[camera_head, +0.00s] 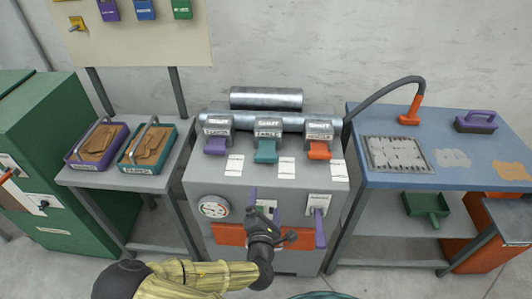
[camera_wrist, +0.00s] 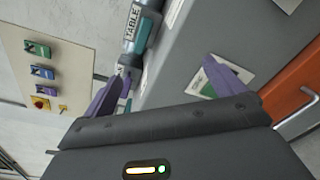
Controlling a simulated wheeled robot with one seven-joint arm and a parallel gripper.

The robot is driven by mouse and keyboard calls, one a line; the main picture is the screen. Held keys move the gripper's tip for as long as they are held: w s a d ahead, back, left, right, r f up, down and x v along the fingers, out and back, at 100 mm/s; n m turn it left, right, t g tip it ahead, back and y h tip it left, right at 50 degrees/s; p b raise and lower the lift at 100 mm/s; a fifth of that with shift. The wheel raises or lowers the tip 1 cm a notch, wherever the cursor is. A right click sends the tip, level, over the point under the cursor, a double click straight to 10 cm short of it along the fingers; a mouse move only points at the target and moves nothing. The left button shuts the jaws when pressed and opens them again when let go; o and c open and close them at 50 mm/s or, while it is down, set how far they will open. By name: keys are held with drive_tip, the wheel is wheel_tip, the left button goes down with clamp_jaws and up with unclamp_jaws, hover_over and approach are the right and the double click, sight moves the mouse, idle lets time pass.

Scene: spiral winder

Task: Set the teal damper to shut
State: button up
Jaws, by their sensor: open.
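The teal damper handle (camera_head: 265,152) is the middle of three on the grey machine's duct. It juts forward below a grey housing (camera_head: 268,130) marked SHUT and TABLE. My gripper (camera_head: 264,205) is in front of the machine's face, below and apart from the teal handle. In the wrist view its purple fingers (camera_wrist: 170,66) are spread wide with nothing held between them.
A purple damper handle (camera_head: 215,146) and an orange one (camera_head: 319,150) flank the teal one closely. A gauge (camera_head: 214,208) and a purple lever (camera_head: 319,230) are on the machine's front. A blue-topped bench (camera_head: 350,150) stands right; two trays (camera_head: 146,145) rest on the left table.

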sight(266, 159)
drive_tip(key=r+n, duration=0.1)
drive_tip(key=n, duration=0.2)
drive_tip(key=r+n, duration=0.1)
drive_tip(key=n, duration=0.3)
drive_tip(key=a+r+n+t+p, duration=0.1)
drive_tip(key=n, duration=0.2)
drive_tip(key=shift+w+r+n, duration=0.2)
drive_tip(key=shift+n, duration=0.2)
drive_tip(key=w+p, duration=0.1)
drive_tip(key=w, duration=1)
drive_tip(key=w+p, duration=0.1)
drive_tip(key=w, duration=0.5)
drive_tip(key=shift+w+d+p, duration=0.15)
drive_tip(key=shift+d+p, duration=0.15)
drive_tip(key=shift+d, duration=0.1)
